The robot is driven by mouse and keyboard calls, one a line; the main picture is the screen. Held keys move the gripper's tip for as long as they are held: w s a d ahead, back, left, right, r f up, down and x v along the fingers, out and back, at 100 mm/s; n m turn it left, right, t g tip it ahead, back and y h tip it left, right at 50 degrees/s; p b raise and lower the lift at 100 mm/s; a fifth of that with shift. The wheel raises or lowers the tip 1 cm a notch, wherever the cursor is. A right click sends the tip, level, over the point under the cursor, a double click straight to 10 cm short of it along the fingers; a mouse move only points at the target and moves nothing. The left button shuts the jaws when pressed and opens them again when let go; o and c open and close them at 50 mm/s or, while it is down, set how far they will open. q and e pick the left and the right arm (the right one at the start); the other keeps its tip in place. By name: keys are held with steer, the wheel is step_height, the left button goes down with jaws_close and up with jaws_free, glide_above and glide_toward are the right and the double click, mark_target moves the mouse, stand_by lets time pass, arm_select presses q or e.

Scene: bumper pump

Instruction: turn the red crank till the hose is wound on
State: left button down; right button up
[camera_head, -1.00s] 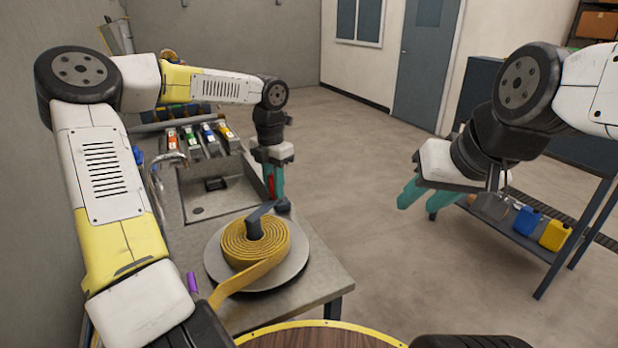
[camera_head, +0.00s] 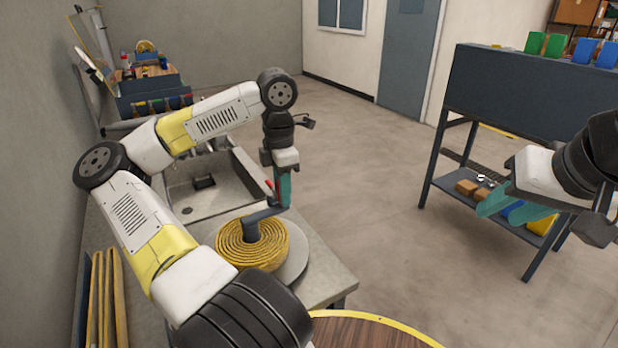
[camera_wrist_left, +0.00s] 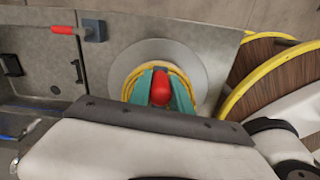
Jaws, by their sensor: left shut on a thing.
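The yellow hose (camera_head: 252,244) lies in a flat coil on the grey round plate (camera_head: 293,262) of the reel, with no loose tail in sight.
The reel stands on a metal bench (camera_head: 325,275) with a sink (camera_head: 215,183) behind it. A round wooden top with a yellow rim (camera_head: 375,330) is at the near edge. A dark shelf unit (camera_head: 520,90) stands at the right. Open floor lies between.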

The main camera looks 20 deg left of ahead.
arm_select(q)
steer(key=shift+s+d+f, duration=0.1)
stand_by(0.4)
steer(key=c, duration=1.2)
jaws_free()
step_height(320, 180, up, 8)
steer(key=shift+f, duration=0.1)
